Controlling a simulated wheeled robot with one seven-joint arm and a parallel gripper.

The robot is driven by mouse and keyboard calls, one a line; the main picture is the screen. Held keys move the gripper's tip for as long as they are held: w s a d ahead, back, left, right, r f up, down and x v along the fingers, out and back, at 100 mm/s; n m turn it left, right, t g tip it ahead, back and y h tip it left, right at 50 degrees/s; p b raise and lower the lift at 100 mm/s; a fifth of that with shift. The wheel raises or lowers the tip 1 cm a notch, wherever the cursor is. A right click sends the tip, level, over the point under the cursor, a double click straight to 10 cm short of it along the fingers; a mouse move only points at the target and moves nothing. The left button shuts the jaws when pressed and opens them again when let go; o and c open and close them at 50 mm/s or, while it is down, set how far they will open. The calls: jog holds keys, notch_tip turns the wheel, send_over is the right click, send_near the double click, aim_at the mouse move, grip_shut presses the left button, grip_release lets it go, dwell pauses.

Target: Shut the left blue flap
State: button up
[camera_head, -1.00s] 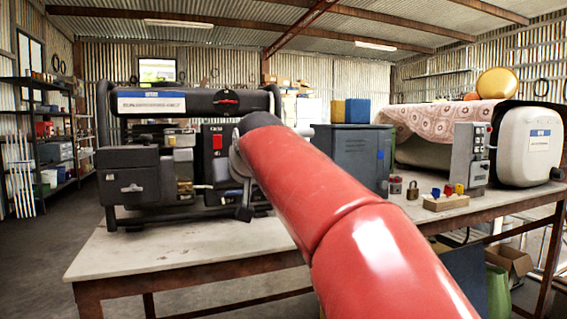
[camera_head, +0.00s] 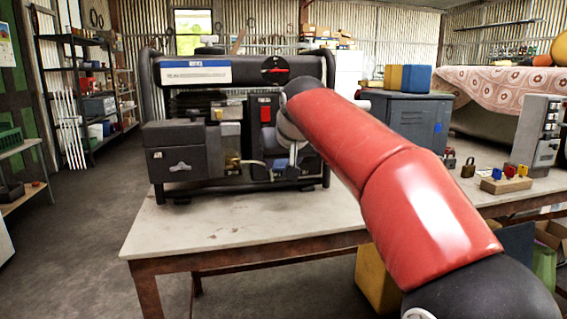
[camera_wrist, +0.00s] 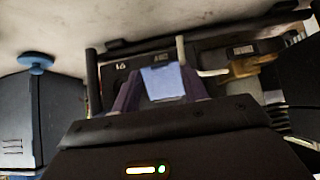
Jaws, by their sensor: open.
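A black-framed generator (camera_head: 215,72) stands on the bench, its outlet panel (camera_wrist: 118,68) facing my gripper in the wrist view. A pale blue flap (camera_wrist: 162,84) shows in front of that panel, between the dark fingers of my gripper (camera_wrist: 161,76). The jaws are open, and I cannot tell whether a finger touches the flap. In the head view, my gripper (camera_head: 292,160) is at the generator's right front, partly behind my red arm. A second blue flap is not clearly visible, and the flap's exact angle is unclear.
A grey cabinet (camera_head: 405,118) with a blue knob (camera_wrist: 35,62) stands right of the generator. A padlock (camera_head: 468,168) and a wooden block with coloured pieces (camera_head: 505,185) lie farther right. The bench top (camera_head: 230,225) is clear in front of the generator.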

jog(key=shift+w+a+f, duration=0.1)
jog(key=shift+w+f, duration=0.1)
